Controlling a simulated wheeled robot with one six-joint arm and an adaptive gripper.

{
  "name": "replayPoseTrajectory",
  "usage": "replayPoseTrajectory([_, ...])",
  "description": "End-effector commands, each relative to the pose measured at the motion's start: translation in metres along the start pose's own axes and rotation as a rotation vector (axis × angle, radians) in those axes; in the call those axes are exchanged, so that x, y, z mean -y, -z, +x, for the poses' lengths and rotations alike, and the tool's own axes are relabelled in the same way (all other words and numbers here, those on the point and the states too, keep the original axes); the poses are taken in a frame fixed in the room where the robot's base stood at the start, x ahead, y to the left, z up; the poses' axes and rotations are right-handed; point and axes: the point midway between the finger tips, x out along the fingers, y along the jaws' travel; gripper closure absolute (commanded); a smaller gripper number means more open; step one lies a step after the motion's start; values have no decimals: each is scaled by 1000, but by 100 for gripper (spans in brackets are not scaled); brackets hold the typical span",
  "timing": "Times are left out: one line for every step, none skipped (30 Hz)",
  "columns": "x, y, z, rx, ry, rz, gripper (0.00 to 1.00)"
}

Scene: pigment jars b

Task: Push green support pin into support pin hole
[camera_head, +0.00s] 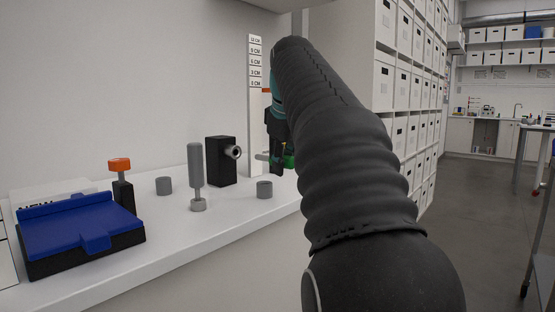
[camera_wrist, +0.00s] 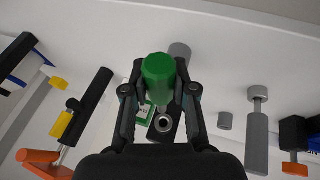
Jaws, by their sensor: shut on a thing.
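The green support pin (camera_wrist: 158,75) is held between the fingers of my gripper (camera_wrist: 160,88), its faceted head towards the wrist camera. In the head view the green head (camera_head: 289,158) shows behind my arm, and a thin shaft (camera_head: 262,156) sticks out to the left. My gripper (camera_head: 276,152) is shut on the pin, above the shelf. A black block (camera_head: 220,164) with a round metal-rimmed hole (camera_head: 235,152) stands to the left, apart from the pin. The hole also shows in the wrist view (camera_wrist: 163,124), below the green head. The pin's tip is not clear.
A grey upright pin (camera_head: 195,166), short grey cylinders (camera_head: 264,189), an orange-topped black post (camera_head: 120,175) and a blue-topped box (camera_head: 75,225) stand on the white shelf (camera_head: 165,240). A height scale (camera_head: 255,80) stands behind the gripper.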

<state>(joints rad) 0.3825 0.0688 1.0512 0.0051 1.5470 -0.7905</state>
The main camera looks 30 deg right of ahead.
Motion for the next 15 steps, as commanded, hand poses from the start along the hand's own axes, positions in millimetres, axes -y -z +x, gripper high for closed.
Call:
replayPoseTrajectory([0, 0, 0, 0, 0, -1, 100])
replayPoseTrajectory([0, 0, 0, 0, 0, -1, 100])
replayPoseTrajectory([0, 0, 0, 0, 0, -1, 100])
replayPoseTrajectory([0, 0, 0, 0, 0, -1, 100])
replayPoseTrajectory([0, 0, 0, 0, 0, -1, 100])
replayPoseTrajectory([0, 0, 0, -1, 0, -1, 100])
replayPoseTrajectory([0, 0, -1, -1, 0, -1, 100])
replayPoseTrajectory([0, 0, -1, -1, 0, 0, 100])
replayPoseTrajectory([0, 0, -2, -1, 0, 0, 100])
replayPoseTrajectory([0, 0, -2, -2, -1, 0, 100])
replayPoseTrajectory([-1, 0, -3, -3, -1, 0, 100])
replayPoseTrajectory([-1, 0, -4, -4, -2, 1, 100])
replayPoseTrajectory([-1, 0, -5, -5, -2, 1, 100])
replayPoseTrajectory([-1, 2, -3, -4, -1, 0, 100])
replayPoseTrajectory([-1, 4, -2, -4, -1, 1, 100])
